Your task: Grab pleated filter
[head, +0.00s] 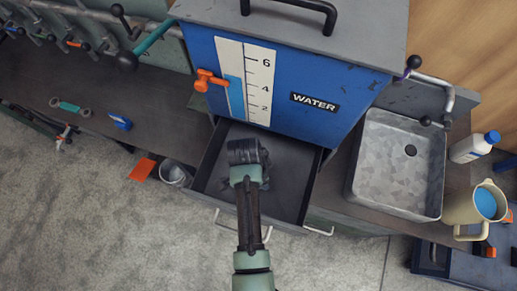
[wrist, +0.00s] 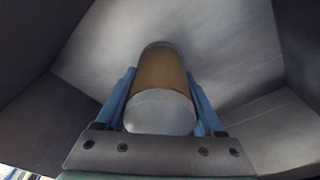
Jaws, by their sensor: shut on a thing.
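The pleated filter (wrist: 161,66) is a short cylinder with a tan-brown side and a pale round end, seen in the wrist view inside a grey drawer. My gripper (wrist: 160,80) has its two blue fingers on either side of the filter, shut on it. In the head view my gripper (head: 248,158) reaches down into the open drawer (head: 296,165) below the blue water tank. There, my arm hides the filter. I cannot tell whether the filter touches the drawer floor.
The blue water tank (head: 280,75) stands right behind and above the drawer. Drawer walls surround my gripper. A metal sink (head: 395,165), a white bottle (head: 472,148) and a cream jug (head: 474,205) are to the right. A small bucket (head: 174,174) is left.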

